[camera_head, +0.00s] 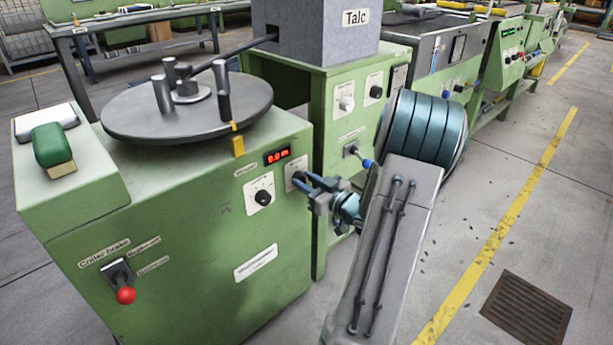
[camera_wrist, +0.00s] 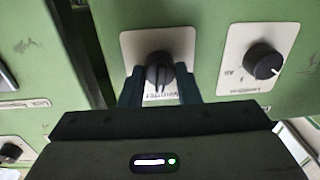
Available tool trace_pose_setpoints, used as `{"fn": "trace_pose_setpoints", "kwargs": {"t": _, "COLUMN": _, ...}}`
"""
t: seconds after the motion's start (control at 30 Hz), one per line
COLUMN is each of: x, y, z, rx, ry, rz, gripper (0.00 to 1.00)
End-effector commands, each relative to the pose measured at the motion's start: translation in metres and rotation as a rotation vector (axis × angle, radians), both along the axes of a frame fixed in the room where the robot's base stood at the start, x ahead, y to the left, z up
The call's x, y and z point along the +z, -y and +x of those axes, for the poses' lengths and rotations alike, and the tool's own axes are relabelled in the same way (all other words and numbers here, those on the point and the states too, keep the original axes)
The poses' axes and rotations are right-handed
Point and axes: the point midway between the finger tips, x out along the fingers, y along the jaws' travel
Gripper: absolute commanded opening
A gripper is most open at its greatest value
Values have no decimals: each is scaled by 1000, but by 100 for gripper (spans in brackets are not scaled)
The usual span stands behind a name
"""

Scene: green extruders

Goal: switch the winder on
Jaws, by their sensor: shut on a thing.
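The winder is the green cabinet (camera_head: 190,235) with a dark round turntable (camera_head: 185,110) on top and a red display (camera_head: 277,156) that seems to read 0.0. Its front has two white plates with black knobs. My gripper (camera_head: 308,186) reaches the right plate (camera_head: 294,178), nearest the cabinet's edge, and hides its knob there. In the wrist view, my gripper (camera_wrist: 160,88) has a finger on each side of this black knob (camera_wrist: 158,72) and is shut on it. The label under it is upside down and partly covered. The other knob (camera_wrist: 264,62) stands free beside it.
A coiler brake lever with a red ball (camera_head: 125,295) is low on the cabinet's left. The right floor is open.

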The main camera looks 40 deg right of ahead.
Motion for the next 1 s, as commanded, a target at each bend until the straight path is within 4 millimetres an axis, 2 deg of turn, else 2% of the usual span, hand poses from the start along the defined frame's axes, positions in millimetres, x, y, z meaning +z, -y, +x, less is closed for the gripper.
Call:
{"fn": "trace_pose_setpoints", "kwargs": {"t": 0.07, "x": 5, "y": 0, "z": 0, "rx": 1, "ry": -9, "rz": 66, "gripper": 7}}
{"fn": "trace_pose_setpoints", "kwargs": {"t": 0.6, "x": 3, "y": 0, "z": 0, "rx": -1, "ry": -47, "rz": 567, "gripper": 7}}
{"fn": "trace_pose_setpoints", "kwargs": {"t": 1.0, "x": 0, "y": 0, "z": 0, "rx": 0, "ry": -68, "rz": 820, "gripper": 7}}
